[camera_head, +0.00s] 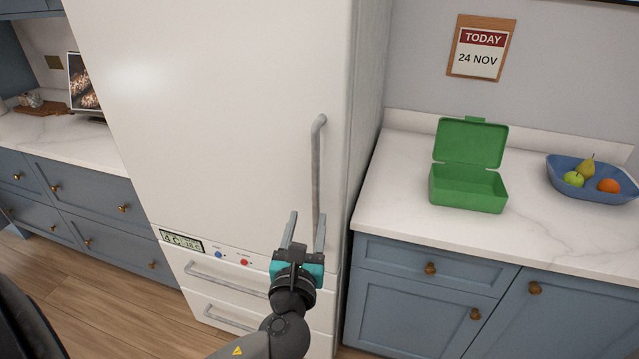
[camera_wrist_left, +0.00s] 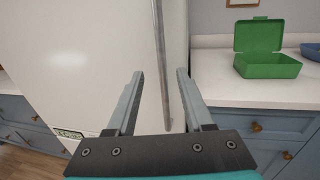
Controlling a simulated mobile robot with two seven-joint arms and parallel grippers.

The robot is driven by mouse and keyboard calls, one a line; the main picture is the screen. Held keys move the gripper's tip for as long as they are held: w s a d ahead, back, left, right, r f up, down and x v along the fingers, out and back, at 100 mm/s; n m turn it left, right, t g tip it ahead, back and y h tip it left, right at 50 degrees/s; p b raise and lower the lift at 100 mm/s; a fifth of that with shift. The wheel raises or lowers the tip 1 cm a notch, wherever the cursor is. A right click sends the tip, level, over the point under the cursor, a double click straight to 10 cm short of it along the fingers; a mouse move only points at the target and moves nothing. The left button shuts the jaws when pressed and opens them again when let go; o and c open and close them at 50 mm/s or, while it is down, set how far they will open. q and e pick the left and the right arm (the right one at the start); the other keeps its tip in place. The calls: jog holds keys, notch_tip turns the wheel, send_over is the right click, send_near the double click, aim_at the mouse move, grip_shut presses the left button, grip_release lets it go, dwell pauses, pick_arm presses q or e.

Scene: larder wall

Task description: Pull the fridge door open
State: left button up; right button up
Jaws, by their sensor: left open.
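The tall white fridge door (camera_head: 215,110) is shut. Its long grey vertical handle (camera_head: 317,165) is near the door's right edge. My left gripper (camera_head: 305,232) is open in front of the lower part of the handle. In the left wrist view the gripper (camera_wrist_left: 160,90) has its two fingers apart, and the handle (camera_wrist_left: 160,50) runs down into the gap between them as seen from there. I cannot tell how far the fingers are from the handle in depth. Nothing is held. My right gripper is not in view.
Below the door are a display panel (camera_head: 181,241) and drawers with bar handles (camera_head: 225,279). To the right, a counter (camera_head: 400,190) holds an open green lunchbox (camera_head: 468,187) and a blue fruit bowl (camera_head: 591,184). Another counter (camera_head: 50,140) stands left. Wooden floor (camera_head: 110,300) is clear at lower left.

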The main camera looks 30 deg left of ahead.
aim_at(315, 189)
pick_arm(q)
jog(key=x, duration=1.2)
jog(key=shift+f, duration=0.1)
jog(key=shift+d, duration=0.1)
grip_shut()
dwell(0.9)
